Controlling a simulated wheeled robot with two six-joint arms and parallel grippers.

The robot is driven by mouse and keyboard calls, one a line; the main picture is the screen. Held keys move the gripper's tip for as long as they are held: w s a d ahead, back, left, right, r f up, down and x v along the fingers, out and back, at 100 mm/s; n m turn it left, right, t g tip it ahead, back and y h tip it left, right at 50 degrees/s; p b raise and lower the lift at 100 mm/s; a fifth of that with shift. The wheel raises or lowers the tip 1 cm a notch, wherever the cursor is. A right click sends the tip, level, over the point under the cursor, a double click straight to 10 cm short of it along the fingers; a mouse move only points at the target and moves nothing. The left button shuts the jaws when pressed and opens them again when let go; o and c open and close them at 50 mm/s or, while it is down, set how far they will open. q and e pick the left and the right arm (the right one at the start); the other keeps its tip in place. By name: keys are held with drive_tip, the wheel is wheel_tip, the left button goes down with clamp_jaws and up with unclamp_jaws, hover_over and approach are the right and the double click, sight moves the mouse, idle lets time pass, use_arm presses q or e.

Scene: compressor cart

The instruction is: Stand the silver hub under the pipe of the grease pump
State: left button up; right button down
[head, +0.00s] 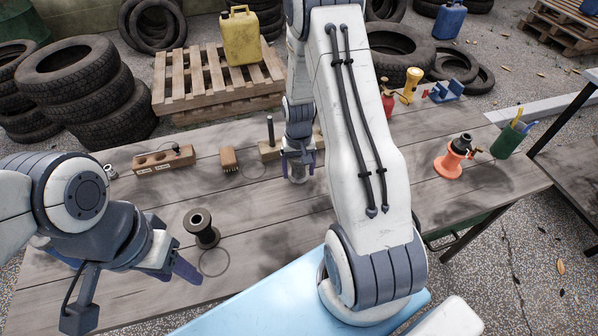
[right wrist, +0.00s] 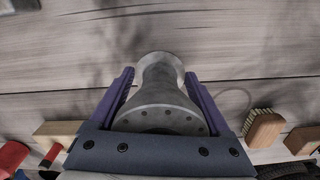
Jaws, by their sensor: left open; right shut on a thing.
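My right gripper (head: 298,158) is shut on the silver hub (head: 298,174), low over the middle of the workbench. In the right wrist view the hub (right wrist: 160,95) is a grey spool with a drilled flange, held between the purple fingers (right wrist: 160,100). I cannot tell whether it touches the bench. What looks like the grease pump (head: 448,164) stands at the right of the bench, with an orange base, dark top and small brass-coloured pipe pointing right. The hub is well left of it. My left gripper (head: 132,288) is open and empty at the front left.
A dark spool (head: 201,230) stands front left beside a thin ring mark. Bare planks lie between hub and pump, partly behind my right arm.

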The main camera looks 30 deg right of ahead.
drive_tip(key=shift+f, duration=0.9)
drive_tip(key=shift+f, duration=0.15)
unclamp_jaws()
